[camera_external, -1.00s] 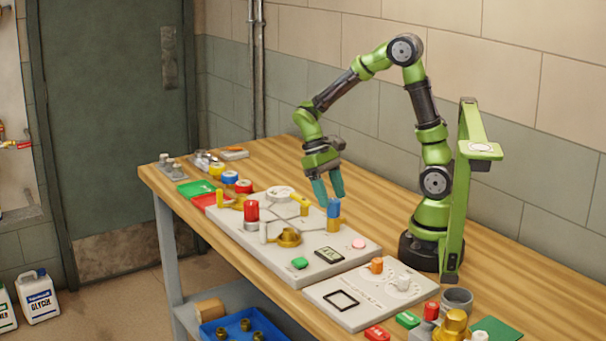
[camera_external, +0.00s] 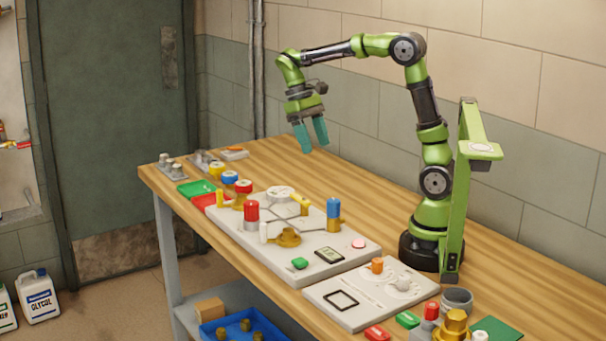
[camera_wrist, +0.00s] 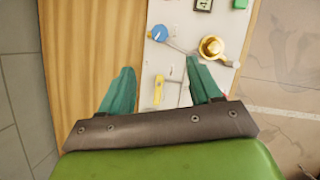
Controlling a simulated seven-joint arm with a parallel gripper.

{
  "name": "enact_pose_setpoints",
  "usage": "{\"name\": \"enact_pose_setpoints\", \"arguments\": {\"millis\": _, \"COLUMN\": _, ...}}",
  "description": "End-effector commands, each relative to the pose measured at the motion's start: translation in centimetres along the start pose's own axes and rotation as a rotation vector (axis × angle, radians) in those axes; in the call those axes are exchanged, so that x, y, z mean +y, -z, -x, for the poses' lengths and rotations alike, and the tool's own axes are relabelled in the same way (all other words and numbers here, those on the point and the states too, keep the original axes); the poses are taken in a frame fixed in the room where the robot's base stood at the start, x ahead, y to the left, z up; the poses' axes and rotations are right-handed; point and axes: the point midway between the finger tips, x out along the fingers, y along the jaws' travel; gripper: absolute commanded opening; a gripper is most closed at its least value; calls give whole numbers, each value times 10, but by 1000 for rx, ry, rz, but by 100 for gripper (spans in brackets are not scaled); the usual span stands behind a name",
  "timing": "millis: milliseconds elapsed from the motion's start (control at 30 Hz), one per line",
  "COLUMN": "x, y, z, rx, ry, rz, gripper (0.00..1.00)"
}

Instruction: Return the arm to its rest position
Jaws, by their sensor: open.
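My gripper (camera_external: 311,136) has teal fingers and is open and empty. In the external view it hangs pointing down, well above the wooden table (camera_external: 365,192) and behind the valve panel. In the wrist view my gripper (camera_wrist: 160,90) shows its two fingers spread apart. The left finger is over bare wood and the right one is over the white panel (camera_wrist: 155,50). The arm reaches to the left from its base, with its forearm nearly level.
The panel carries a red-capped valve (camera_external: 251,210), a blue-capped valve (camera_external: 333,209), a yellow handle (camera_external: 301,202) and a brass fitting (camera_external: 289,238). A second white board (camera_external: 350,302) lies in front. A green bracket (camera_external: 465,180) stands beside my base. Bare wood lies behind the panel.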

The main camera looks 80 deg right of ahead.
Motion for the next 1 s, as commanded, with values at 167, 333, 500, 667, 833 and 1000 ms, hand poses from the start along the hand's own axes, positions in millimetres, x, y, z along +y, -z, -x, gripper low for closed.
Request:
{"name": "enact_pose_setpoints", "arguments": {"millis": 167, "x": 0, "y": 0, "z": 0, "rx": 0, "ry": 0, "rz": 0, "gripper": 63}}
{"name": "enact_pose_setpoints", "arguments": {"millis": 333, "x": 0, "y": 1, "z": 0, "rx": 4, "ry": -3, "rz": -6, "gripper": 63}}
{"name": "enact_pose_setpoints", "arguments": {"millis": 500, "x": 3, "y": 12, "z": -12, "rx": 64, "ry": -12, "rz": -11, "gripper": 63}}
{"name": "enact_pose_setpoints", "arguments": {"millis": 667, "x": -6, "y": 0, "z": -24, "rx": 236, "ry": 25, "rz": 19, "gripper": 63}}
{"name": "enact_pose_setpoints", "arguments": {"millis": 833, "x": -27, "y": -29, "z": -31, "rx": 470, "ry": 120, "rz": 62, "gripper": 63}}
{"name": "enact_pose_setpoints", "arguments": {"millis": 1000, "x": -46, "y": -65, "z": -37, "rx": 694, "ry": 252, "rz": 105, "gripper": 63}}
